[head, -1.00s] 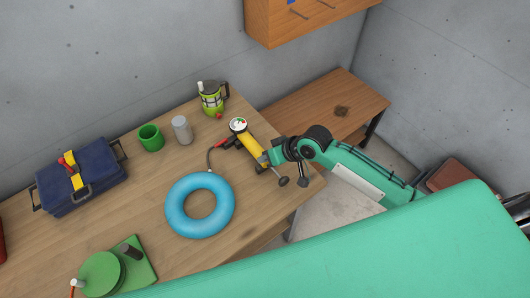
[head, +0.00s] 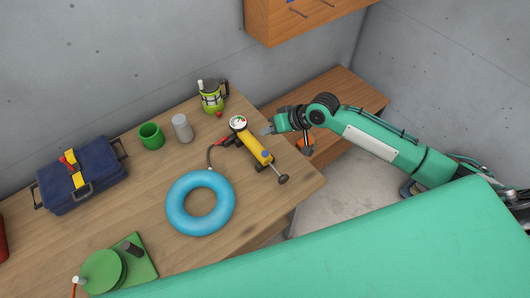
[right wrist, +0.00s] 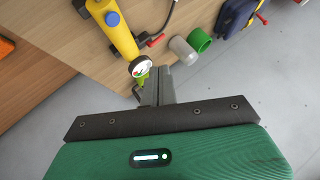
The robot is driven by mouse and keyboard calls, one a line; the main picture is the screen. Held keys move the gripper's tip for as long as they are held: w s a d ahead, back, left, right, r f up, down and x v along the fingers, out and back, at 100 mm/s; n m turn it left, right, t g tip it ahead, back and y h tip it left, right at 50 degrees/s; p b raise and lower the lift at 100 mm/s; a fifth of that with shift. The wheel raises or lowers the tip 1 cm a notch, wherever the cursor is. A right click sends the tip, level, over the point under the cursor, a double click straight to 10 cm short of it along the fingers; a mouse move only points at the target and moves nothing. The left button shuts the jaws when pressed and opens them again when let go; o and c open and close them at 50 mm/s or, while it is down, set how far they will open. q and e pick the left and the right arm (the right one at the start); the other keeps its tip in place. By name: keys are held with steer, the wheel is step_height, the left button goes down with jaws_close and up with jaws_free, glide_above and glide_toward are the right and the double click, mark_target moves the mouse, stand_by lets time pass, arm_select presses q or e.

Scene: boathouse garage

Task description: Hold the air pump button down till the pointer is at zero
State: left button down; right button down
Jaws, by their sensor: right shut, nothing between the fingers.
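The yellow air pump (head: 253,147) lies on the wooden table, its black T-handle near the table's right edge. A small blue spot on its barrel, which looks like the button (head: 264,154), also shows in the right wrist view (right wrist: 112,18). The white round gauge (head: 238,123) at the pump's far end has red and green marks and also shows in the right wrist view (right wrist: 143,68). The pointer's reading is too small to tell. My right gripper (head: 267,131) is shut and empty, just right of the pump near the gauge end, apparently apart from the button. My left gripper is out of view.
A blue swim ring (head: 171,207) lies left of the pump, by the dark hose (head: 210,155). A lantern (head: 211,98), grey cylinder (head: 182,128), green cup (head: 151,137) and blue tool bag (head: 82,180) stand farther back. A lower wooden bench (head: 352,93) is at the right.

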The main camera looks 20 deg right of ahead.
steer(key=b, duration=0.7)
glide_above(268, 155)
step_height(268, 155, down, 8)
steer(key=shift+r, duration=0.2)
steer(key=shift+f, duration=0.5)
steer(key=shift+f, duration=0.15)
stand_by(1.0)
steer(key=shift+f, duration=0.3)
steer(key=shift+f, duration=0.4)
stand_by(1.6)
stand_by(2.0)
steer(key=shift+r+p, duration=0.8)
steer(key=shift+r, duration=0.05)
steer(key=shift+r, duration=0.1)
